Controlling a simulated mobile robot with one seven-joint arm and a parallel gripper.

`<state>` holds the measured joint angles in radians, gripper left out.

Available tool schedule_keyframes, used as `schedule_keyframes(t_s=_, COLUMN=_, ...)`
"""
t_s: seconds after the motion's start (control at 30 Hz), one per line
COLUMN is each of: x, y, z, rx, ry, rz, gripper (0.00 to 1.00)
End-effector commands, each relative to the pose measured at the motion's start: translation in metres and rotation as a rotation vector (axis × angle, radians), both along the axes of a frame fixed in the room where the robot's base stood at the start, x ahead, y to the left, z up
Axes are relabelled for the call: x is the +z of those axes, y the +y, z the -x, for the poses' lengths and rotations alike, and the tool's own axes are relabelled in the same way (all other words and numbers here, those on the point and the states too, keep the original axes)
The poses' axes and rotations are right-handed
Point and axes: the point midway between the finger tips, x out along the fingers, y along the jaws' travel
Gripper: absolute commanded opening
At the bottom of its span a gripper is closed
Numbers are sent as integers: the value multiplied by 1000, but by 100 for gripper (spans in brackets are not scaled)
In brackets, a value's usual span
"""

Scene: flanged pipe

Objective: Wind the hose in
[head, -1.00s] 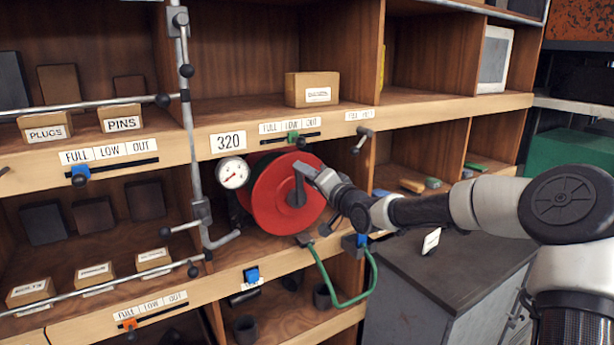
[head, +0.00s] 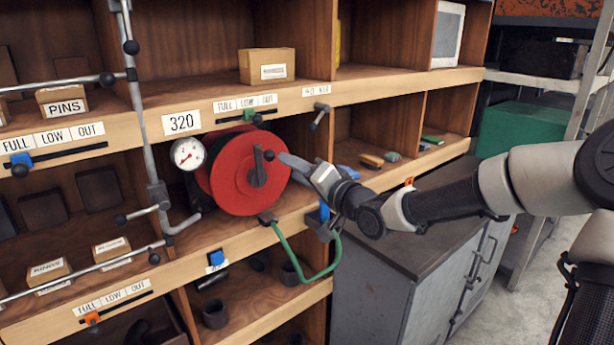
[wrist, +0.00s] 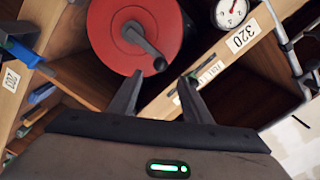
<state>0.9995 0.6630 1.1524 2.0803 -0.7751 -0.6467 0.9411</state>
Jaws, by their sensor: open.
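The red hose reel (head: 232,178) sits in a shelf bay under the 320 label. Its grey crank (head: 257,172) points up, with a dark knob (head: 269,155) at its end. The green hose (head: 283,244) hangs in a loop below the reel, from a fitting on the shelf edge. My gripper (head: 284,160) is at the reel's right edge, close to the knob. In the wrist view my gripper (wrist: 160,86) is open and empty, and the crank knob (wrist: 160,64) lies just beyond the gap between the fingertips. The reel also shows there (wrist: 115,45).
A pressure gauge (head: 187,154) stands left of the reel. A grey pipe (head: 141,110) with levers runs up the shelf front further left. A small lever (head: 319,115) juts out above right. A grey cabinet (head: 385,255) stands below my arm.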

Motion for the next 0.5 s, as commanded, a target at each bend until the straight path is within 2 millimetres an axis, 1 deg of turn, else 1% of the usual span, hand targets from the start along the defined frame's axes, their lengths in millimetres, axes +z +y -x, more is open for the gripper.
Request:
schedule_keyframes(t_s=0.03, x=0, y=-8, z=9, rx=-3, ry=2, rz=1, gripper=45)
schedule_keyframes(t_s=0.1, x=1, y=-14, z=18, rx=-3, ry=0, rz=2, gripper=45)
schedule_keyframes(t_s=0.2, x=1, y=-20, z=29, rx=-2, ry=1, rz=1, gripper=45)
schedule_keyframes(t_s=0.33, x=0, y=-24, z=36, rx=0, ry=1, rz=-1, gripper=45)
schedule_keyframes(t_s=0.5, x=0, y=-24, z=37, rx=2, ry=-1, rz=-1, gripper=45)
